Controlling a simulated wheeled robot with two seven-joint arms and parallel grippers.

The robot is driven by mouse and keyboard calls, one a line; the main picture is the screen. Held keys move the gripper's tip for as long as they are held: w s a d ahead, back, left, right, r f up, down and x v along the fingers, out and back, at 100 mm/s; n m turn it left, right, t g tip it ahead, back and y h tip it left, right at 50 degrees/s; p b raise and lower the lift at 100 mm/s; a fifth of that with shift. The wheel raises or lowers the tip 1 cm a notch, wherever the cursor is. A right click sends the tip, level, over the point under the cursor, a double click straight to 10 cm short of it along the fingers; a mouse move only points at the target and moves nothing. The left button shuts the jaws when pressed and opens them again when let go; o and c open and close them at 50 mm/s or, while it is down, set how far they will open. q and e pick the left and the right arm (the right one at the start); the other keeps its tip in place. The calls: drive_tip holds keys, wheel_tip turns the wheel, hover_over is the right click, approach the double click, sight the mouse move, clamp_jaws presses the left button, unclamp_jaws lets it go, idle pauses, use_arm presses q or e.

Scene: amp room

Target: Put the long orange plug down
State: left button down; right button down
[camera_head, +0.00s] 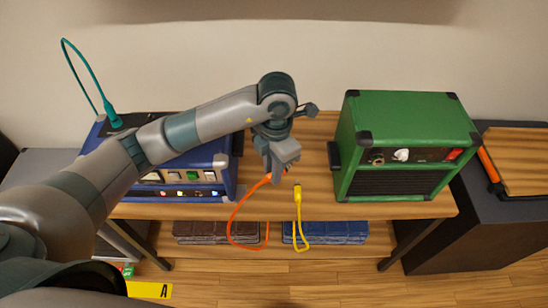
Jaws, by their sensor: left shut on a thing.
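The long orange plug is mostly hidden in the jaws of my left gripper (279,168). Its orange cable (233,215) loops down from the jaws past the front edge of the wooden table (430,208). My left gripper is shut on the plug, above the table between the blue amp and the green amp. I cannot tell whether the plug touches the tabletop. My right gripper is not in view.
A yellow plug with its cable (298,195) lies just right of my gripper. The blue amp (228,180), with a teal cable (82,62), stands behind my arm. The green amp (400,115) stands at right. Bare tabletop shows between the amps.

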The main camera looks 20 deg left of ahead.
use_arm(q)
drive_tip(key=n, duration=0.2)
drive_tip(key=d+f+n, duration=0.1)
drive_tip(key=n, duration=0.3)
drive_tip(key=shift+d+f, duration=0.2)
drive_tip(key=shift+f, duration=0.2)
drive_tip(key=f+n, duration=0.1)
drive_tip(key=n, duration=0.3)
drive_tip(key=d+f+n+p, duration=0.1)
drive_tip(key=f+n, duration=0.1)
drive_tip(key=n, duration=0.3)
drive_tip(key=s+d+f+n, duration=0.1)
drive_tip(key=n, duration=0.4)
drive_tip(key=shift+d+f+h, duration=0.25)
drive_tip(key=shift+h, duration=0.15)
drive_tip(key=shift+p, duration=0.3)
drive_tip(key=p, duration=0.4)
hover_over(266, 187)
wheel_tip(266, 187, down, 6)
drive_tip(key=shift+s+d+f, duration=0.1)
drive_tip(key=shift+s+f, duration=0.05)
drive_tip(key=shift+f, duration=0.1)
drive_tip(key=shift+w+f, duration=0.2)
drive_tip(key=shift+f, duration=0.05)
